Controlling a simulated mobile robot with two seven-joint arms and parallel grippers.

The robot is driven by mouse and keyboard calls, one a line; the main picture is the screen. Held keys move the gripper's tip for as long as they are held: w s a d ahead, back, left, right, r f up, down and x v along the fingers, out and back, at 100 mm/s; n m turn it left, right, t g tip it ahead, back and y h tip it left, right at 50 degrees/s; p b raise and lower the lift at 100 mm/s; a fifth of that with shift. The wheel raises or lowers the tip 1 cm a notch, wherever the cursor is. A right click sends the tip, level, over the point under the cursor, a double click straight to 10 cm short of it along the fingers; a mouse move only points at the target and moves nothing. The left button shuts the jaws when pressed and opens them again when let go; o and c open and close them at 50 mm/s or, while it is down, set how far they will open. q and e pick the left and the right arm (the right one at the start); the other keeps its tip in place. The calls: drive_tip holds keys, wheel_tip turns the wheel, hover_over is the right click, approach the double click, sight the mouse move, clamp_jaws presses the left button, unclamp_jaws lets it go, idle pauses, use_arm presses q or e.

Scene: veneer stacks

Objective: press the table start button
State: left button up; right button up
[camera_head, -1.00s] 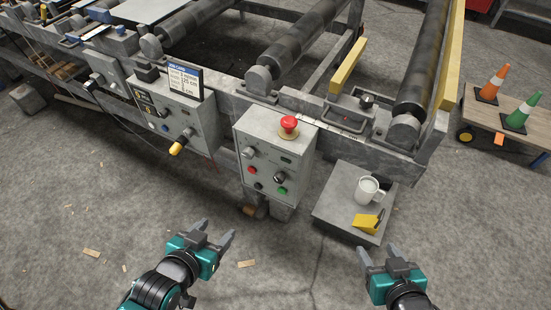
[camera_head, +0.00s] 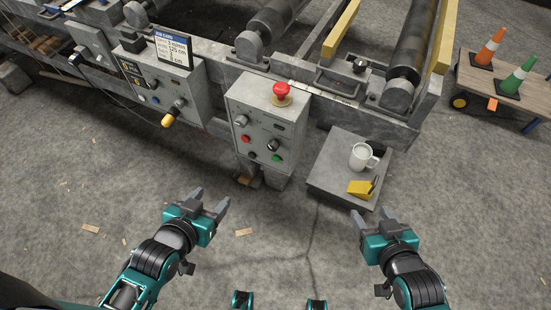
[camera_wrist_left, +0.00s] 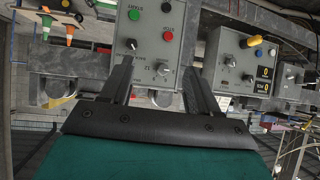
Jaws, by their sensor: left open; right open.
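A grey control box (camera_head: 264,130) stands at the front of the roller table, with a red mushroom button (camera_head: 281,91) on top. Its front face has a green button (camera_head: 276,158), a small red button (camera_head: 246,139), a black button (camera_head: 252,155) and knobs. Labels are too small to read in the head view. The green button (camera_wrist_left: 138,8) also shows near the top edge of the left wrist view, where the box appears upside down. My left gripper (camera_head: 208,199) is open and empty, below and left of the box. My right gripper (camera_head: 373,219) is open and empty, below the side shelf.
A grey shelf (camera_head: 325,182) right of the box holds a white mug (camera_head: 362,156) and a yellow object (camera_head: 360,188). A yellow-handled knob (camera_head: 168,121) sticks out from the left panel. A cart (camera_head: 480,82) with cones stands at right.

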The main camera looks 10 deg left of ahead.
use_arm(q)
clamp_jaws()
idle(0.6)
idle(1.1)
